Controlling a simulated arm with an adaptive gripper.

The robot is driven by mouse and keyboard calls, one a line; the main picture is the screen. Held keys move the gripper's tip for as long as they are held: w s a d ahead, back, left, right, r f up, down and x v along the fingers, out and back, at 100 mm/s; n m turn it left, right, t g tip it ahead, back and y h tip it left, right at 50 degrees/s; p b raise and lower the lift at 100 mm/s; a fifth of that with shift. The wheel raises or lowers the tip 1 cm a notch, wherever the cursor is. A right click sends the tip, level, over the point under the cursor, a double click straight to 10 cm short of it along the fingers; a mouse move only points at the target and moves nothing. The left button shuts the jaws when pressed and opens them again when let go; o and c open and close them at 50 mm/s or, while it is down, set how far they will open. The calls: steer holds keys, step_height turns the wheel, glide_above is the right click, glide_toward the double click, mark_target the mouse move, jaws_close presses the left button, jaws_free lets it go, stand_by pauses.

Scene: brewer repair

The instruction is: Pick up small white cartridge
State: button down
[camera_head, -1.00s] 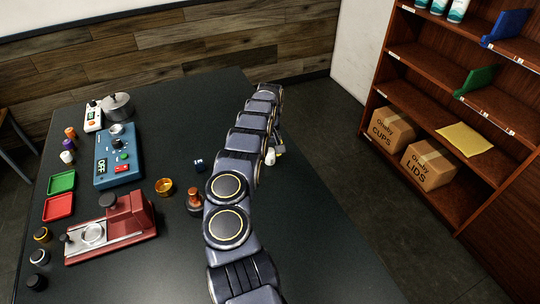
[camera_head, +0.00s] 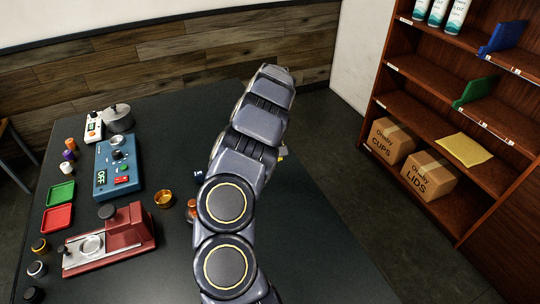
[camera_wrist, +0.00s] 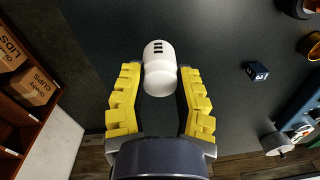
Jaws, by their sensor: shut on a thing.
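The small white cartridge (camera_wrist: 159,66) is a rounded white cylinder with dark marks near one end. In the wrist view it sits between the yellow fingers of my gripper (camera_wrist: 160,78), which is shut on it near the fingertips. Its marked end sticks out past the tips. Whether the cartridge touches the table cannot be told.
A dark blue cube (camera_wrist: 257,71) lies beside the cartridge on the dark table (camera_head: 310,240). A gold ring-shaped cup (camera_head: 164,198), an orange-brown piece (camera_head: 191,211), a red machine (camera_head: 112,238) and a blue device (camera_head: 118,168) stand left. The table's right side is clear.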

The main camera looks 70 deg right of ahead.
steer(key=s+a+r, duration=0.2)
steer(key=a+r, duration=0.1)
steer(key=a, duration=0.4)
steer(key=shift+s+r, duration=0.2)
steer(key=shift+s, duration=0.15)
